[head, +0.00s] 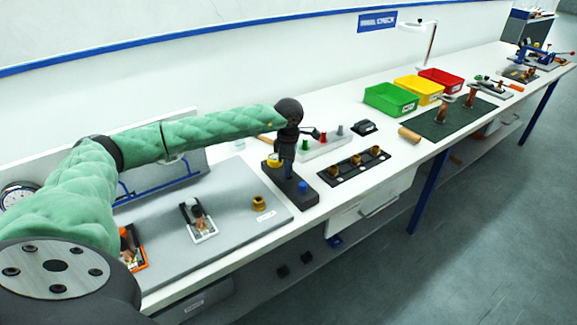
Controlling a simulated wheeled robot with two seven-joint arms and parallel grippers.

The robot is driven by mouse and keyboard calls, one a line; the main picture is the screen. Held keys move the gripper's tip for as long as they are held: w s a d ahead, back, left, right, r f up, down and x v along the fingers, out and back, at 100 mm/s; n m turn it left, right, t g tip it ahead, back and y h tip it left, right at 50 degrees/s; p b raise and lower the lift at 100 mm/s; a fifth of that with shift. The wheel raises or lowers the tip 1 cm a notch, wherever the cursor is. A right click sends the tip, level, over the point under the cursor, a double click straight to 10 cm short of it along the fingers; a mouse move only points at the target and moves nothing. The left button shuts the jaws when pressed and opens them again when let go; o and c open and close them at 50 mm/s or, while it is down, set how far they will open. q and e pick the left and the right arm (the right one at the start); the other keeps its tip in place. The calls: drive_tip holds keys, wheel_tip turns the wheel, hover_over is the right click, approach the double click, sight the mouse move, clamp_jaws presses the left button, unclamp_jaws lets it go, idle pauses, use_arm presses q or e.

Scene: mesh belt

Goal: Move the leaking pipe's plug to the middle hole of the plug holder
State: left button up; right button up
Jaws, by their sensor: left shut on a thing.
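My left gripper (287,168) points down over the middle of a long black block (309,198). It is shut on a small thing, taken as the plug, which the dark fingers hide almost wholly. The block looks like the plug holder. A yellow plug (273,160) is at its far end and a blue plug (303,186) at its near end. The gripper is between these two; I cannot tell whether the held thing touches the block. My right gripper is not in view. I cannot make out which pipe is leaking.
A black strip with brass fittings (354,174) and a white rack with coloured knobs (322,142) lie to the right. A brass piece (259,203) sits on the grey mat (232,231). Green (391,99), yellow (419,89) and red (442,80) bins stand farther back.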

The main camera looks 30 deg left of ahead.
use_arm(q)
drive_tip(key=shift+b, duration=0.35)
idle(0.4)
idle(0.6)
drive_tip(key=shift+b, duration=0.35)
drive_tip(key=shift+b, duration=0.35)
idle(0.7)
drive_tip(key=shift+f+b, duration=0.9)
drive_tip(key=shift+f, duration=0.05)
drive_tip(key=o, duration=1)
drive_tip(key=shift+o, duration=0.2)
